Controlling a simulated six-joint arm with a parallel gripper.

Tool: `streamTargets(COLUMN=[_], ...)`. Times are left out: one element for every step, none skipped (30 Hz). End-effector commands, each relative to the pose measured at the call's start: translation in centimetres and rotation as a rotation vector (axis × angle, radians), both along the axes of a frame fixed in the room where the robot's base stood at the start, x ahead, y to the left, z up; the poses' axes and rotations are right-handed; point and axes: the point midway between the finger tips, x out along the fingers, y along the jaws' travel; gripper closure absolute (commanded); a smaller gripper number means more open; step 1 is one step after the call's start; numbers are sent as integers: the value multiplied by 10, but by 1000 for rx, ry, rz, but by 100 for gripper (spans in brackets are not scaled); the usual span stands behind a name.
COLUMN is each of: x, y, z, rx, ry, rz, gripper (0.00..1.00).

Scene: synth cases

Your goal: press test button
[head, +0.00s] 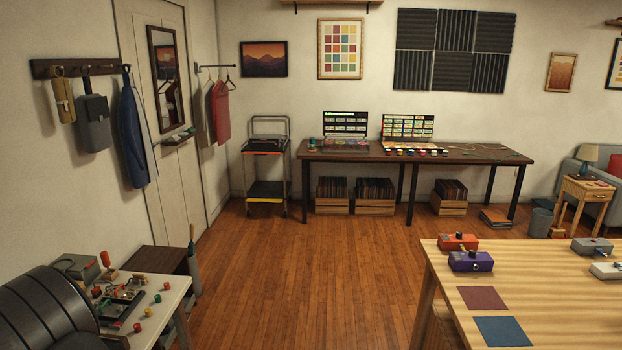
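I cannot tell which thing is the test button; nothing readable marks it. Several small boxes with knobs or buttons on top stand on the light wooden table (570,318) at the right: an orange one (457,243), a purple one (470,262), a grey one (591,246) and a white one (607,271). Small coloured round pieces lie on the left table (164,326) and along the far dark bench (480,152). They are too small to tell what they are. My gripper is not in view.
A black ribbed chair back (45,310) is at the lower left. A trolley (267,165) stands by the far wall, left of the bench. Record crates (375,206) are under the bench. The wooden floor (310,270) between the tables is clear.

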Motion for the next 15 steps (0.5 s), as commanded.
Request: streamTargets(x=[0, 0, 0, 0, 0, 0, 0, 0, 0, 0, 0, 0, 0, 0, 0], y=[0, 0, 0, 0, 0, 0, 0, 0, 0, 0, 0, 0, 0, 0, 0], z=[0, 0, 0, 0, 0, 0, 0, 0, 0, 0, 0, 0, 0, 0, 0], rx=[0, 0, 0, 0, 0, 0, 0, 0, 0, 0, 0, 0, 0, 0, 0], ry=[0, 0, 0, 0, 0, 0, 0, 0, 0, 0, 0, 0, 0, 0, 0], rz=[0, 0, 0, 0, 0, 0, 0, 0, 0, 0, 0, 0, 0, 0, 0], gripper=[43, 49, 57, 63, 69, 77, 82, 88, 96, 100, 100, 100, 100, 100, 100])
